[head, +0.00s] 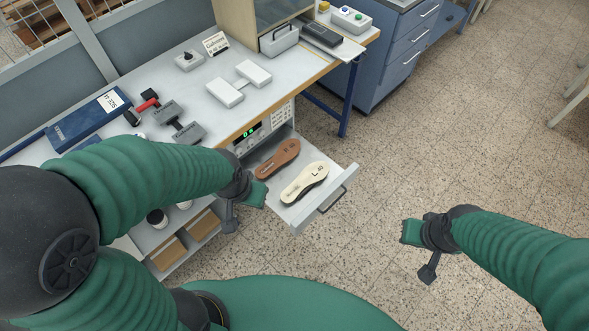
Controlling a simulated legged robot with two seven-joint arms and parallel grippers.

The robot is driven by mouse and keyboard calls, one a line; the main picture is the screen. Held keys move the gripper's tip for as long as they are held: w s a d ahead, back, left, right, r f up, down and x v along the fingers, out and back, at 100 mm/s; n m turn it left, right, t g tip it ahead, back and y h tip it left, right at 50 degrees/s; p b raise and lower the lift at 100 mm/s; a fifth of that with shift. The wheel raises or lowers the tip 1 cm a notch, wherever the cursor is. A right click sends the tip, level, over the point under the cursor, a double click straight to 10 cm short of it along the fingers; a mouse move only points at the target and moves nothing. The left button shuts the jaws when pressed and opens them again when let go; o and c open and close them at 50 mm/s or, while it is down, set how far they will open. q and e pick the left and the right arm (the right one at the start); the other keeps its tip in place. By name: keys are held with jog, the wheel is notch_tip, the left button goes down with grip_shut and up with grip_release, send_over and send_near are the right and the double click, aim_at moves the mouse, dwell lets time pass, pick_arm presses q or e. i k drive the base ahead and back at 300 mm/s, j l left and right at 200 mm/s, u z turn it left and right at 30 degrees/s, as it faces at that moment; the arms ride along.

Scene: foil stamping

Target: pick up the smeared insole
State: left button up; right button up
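Two insoles lie side by side in a pulled-out drawer (333,183) below the table. The brown insole (277,159) is at the back left and carries small dark marks. The cream insole (304,183) is nearer the drawer front, with a dark letter and dark print on it and dark edging at one end. I cannot tell for sure from this view which print is smeared. My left gripper (244,208) is open and empty, just left of the drawer and the cream insole. My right gripper (419,252) is open and empty above the floor, right of the drawer.
The drawer's handle (332,200) sticks out at its front. The table (205,75) holds a blue box (88,118), dark grey blocks (180,122), white blocks (239,84) and a grey case (279,40). A shelf with jars is under the table.

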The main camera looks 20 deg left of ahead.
aim_at(315, 172)
jog(key=i+l+u, duration=0.1)
jog(key=i+u, duration=0.2)
jog(key=u, duration=0.15)
jog(key=i+l+u, duration=0.2)
jog(key=u, duration=0.25)
jog(key=i+l+u, duration=0.45)
jog(key=k+j, duration=0.1)
